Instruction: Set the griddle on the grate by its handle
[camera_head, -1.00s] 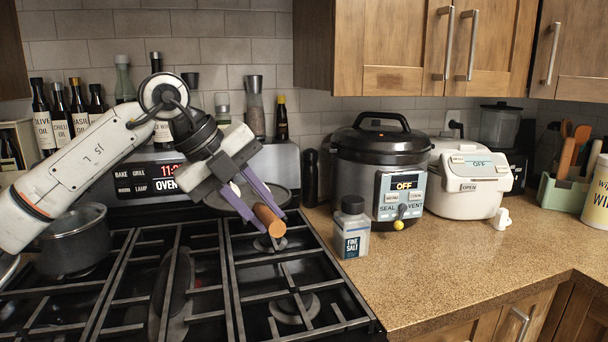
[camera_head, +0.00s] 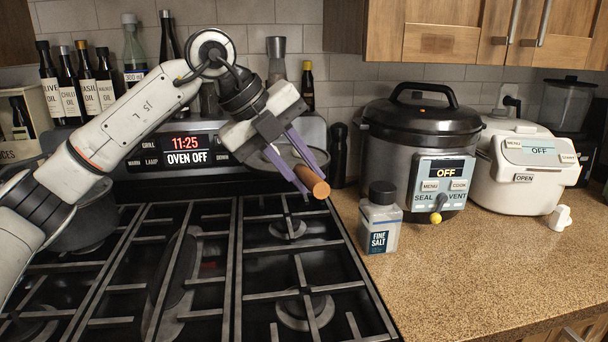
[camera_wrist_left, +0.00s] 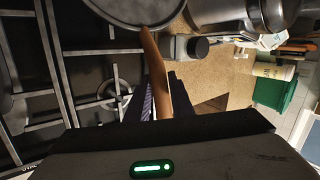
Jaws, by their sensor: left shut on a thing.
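My left gripper (camera_head: 291,165) is shut on the wooden handle (camera_head: 312,182) of the griddle. The griddle (camera_head: 288,154) is a dark round pan behind the fingers, partly hidden by them, and appears held above the back right of the black grate (camera_head: 302,280). In the left wrist view the griddle (camera_wrist_left: 135,12) is cut off by the top edge, and its handle (camera_wrist_left: 156,70) runs down between the fingers (camera_wrist_left: 155,100). My right gripper is not in view.
A lidded pot (camera_head: 85,225) stands on the left of the stove, partly behind my arm. Right of the stove, a salt jar (camera_head: 380,220), a pressure cooker (camera_head: 422,140) and a white cooker (camera_head: 525,165) stand on the counter. The grate's front right is clear.

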